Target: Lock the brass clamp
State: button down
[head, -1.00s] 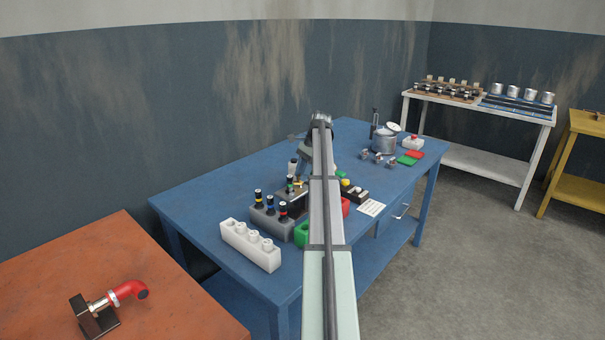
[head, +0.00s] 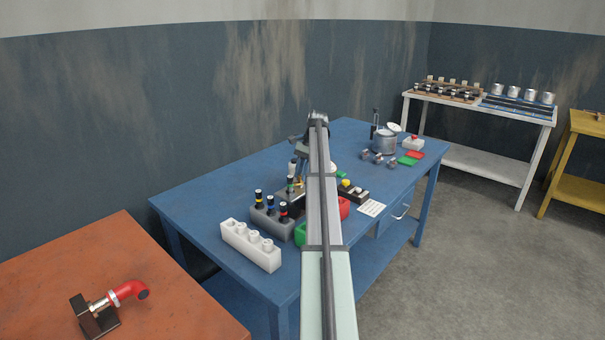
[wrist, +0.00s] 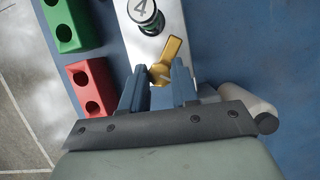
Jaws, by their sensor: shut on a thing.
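The brass clamp (wrist: 171,55) shows in the wrist view as a gold lever on a pale plate (wrist: 172,22). Its near end lies between the fingertips of my gripper (wrist: 160,76), which is shut on it. A dark cylinder with a white cap marked 4 (wrist: 146,14) stands just beyond the clamp. In the head view my arm hides most of this spot, and only a small bit of brass (head: 300,182) shows left of the arm.
A green block (wrist: 69,22) and a red block (wrist: 92,87) with holes lie left of the gripper. A grey rack of dark cylinders (head: 268,222) and a white block (head: 250,247) stand at the front of the blue table (head: 190,205). A pot (head: 384,143) stands farther back.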

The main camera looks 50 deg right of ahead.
jog(key=c, duration=0.8)
grip_release()
jog(key=shift+c, duration=0.2)
jog(key=m, duration=0.2)
jog(key=m+t, duration=0.1)
jog(key=m, duration=0.1)
jog(key=shift+s+a+m+t, duration=0.1)
jog(key=shift+s+m+t, duration=0.1)
jog(key=shift+m+t, duration=0.15)
jog(key=m+t, duration=0.1)
jog(key=m, duration=0.1)
jog(key=m+h, duration=0.1)
jog(key=m, duration=0.2)
jog(key=shift+s+a+m+t+h, duration=0.1)
jog(key=shift+m+t+h, duration=0.15)
jog(key=shift+t+h, duration=0.1)
jog(key=shift+d+r+m, duration=0.2)
jog(key=shift+r+m, duration=0.1)
jog(key=shift+r, duration=0.05)
jog(key=v, duration=1.3)
jog(key=w+a+r+n+t+h, duration=0.1)
jog(key=w+a+r+n+t, duration=0.2)
jog(key=w+a, duration=1.9)
jog(key=w+n+t, duration=0.1)
jog(key=w+n, duration=0.1)
jog(key=w, duration=0.1)
jog(key=shift+a, duration=0.4)
